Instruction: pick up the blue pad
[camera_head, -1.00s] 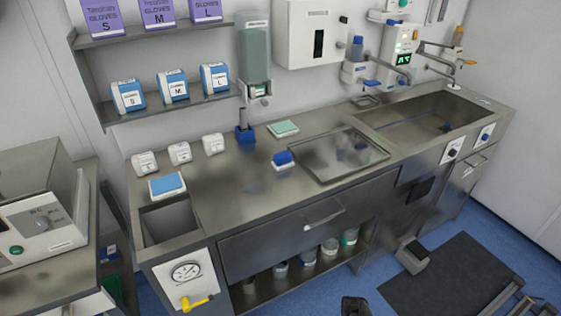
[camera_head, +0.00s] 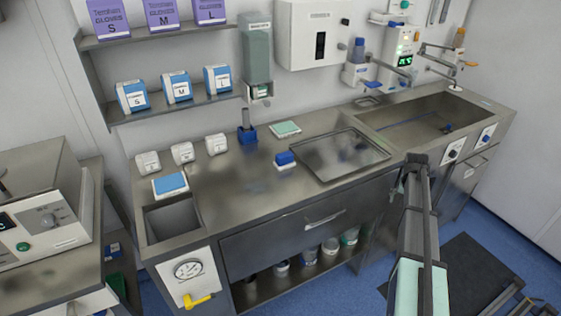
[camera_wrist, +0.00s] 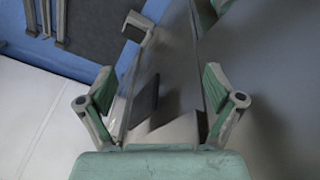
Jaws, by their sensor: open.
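A flat light-blue pad (camera_head: 171,182) lies in a small white tray (camera_head: 155,191) at the left end of the steel counter, just behind a sunken bin. A smaller dark-blue block on a white base (camera_head: 285,160) stands mid-counter. My gripper shows in the wrist view (camera_wrist: 160,92) with its two green-lined fingers wide apart and nothing between them. In the head view my arm stands at the right, in front of the counter, far from the light-blue pad. The wrist view does not show the pad.
White boxes (camera_head: 183,153) stand behind the pad. A dark-blue holder (camera_head: 247,135), a pale green pad (camera_head: 286,128) and a steel tray (camera_head: 341,154) are farther right. Shelves with glove boxes (camera_head: 177,88) hang above. A machine (camera_head: 40,205) stands left.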

